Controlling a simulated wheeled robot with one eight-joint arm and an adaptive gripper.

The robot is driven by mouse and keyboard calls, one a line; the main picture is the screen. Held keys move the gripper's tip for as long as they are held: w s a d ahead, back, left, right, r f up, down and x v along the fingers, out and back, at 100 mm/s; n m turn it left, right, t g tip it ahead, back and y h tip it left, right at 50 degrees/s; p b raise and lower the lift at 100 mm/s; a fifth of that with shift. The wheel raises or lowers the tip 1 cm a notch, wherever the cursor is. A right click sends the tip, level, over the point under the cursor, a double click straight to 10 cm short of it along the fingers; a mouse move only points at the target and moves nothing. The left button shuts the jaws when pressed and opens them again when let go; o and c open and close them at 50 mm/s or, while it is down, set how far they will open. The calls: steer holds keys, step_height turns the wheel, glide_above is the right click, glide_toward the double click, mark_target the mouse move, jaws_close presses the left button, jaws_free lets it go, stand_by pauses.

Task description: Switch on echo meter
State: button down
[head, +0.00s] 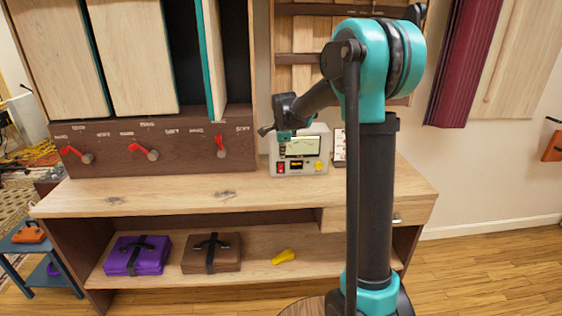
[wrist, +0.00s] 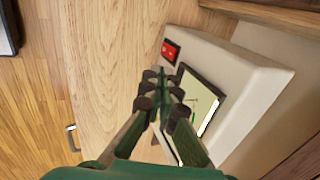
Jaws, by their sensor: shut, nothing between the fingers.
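The echo meter is a white box (head: 314,142) on the wooden bench, with a pale dial screen and a yellow knob (head: 319,167) at its lower right. A red rocker switch (head: 281,167) is at its lower left. The wrist view shows the meter's white case (wrist: 240,65), its red switch (wrist: 171,50) and part of its screen. My gripper (head: 283,152) points down in front of the meter's left side, above the switch. In the wrist view my gripper (wrist: 160,78) is shut and empty, close to the red switch and covering part of the screen.
The bench top (head: 180,193) is clear left of the meter. A brown panel (head: 190,160) with red-handled levers stands at the back left. A small card (head: 339,145) is right of the meter. The shelf below holds a purple case (head: 138,255), a brown case (head: 211,254) and a yellow object (head: 284,257).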

steer(key=shift+w+v, duration=0.2)
steer(key=shift+v, duration=0.75)
steer(key=shift+w+v, duration=0.2)
steer(key=shift+v, duration=0.75)
steer(key=shift+r, duration=0.15)
